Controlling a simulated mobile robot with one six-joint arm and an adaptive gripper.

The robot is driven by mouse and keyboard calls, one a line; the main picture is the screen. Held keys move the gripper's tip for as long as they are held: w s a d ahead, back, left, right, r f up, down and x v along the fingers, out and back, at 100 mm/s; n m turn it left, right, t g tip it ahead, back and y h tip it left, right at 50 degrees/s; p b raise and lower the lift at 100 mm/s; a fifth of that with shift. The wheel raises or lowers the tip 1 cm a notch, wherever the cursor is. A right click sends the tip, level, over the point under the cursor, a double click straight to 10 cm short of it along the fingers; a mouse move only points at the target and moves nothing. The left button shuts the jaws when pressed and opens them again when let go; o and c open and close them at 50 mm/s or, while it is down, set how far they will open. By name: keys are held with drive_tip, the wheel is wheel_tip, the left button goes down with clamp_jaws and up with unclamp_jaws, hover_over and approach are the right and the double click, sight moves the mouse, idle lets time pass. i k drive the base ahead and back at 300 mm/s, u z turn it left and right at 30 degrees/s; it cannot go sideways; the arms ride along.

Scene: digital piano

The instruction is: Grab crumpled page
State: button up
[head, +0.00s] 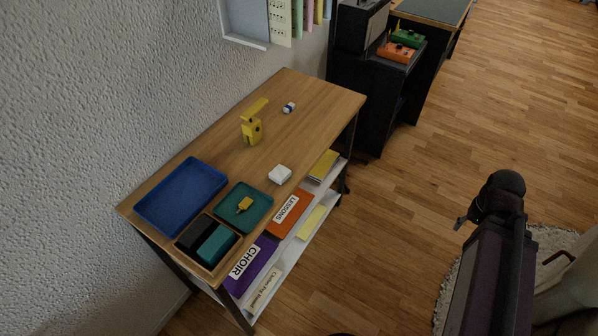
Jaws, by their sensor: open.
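A small white lump (279,174), which looks like the crumpled page, lies on the wooden top of the shelf table, near its front right edge. It sits to the right of the teal tray (259,219) and apart from it. It is too small to make out its folds. My gripper cannot be made out in the head view, and nothing touches the white lump.
A blue tray (182,196), a box with black and teal blocks (215,245), a yellow device (252,130) and a small white-and-blue item (289,107) share the tabletop. Folders fill the shelf below. A dark upright shape (487,265) stands at right. Floor before the table is clear.

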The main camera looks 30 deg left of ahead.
sight(280, 174)
drive_tip(key=z, duration=1.35)
drive_tip(key=k, duration=1.55)
drive_tip(key=u, duration=1.3)
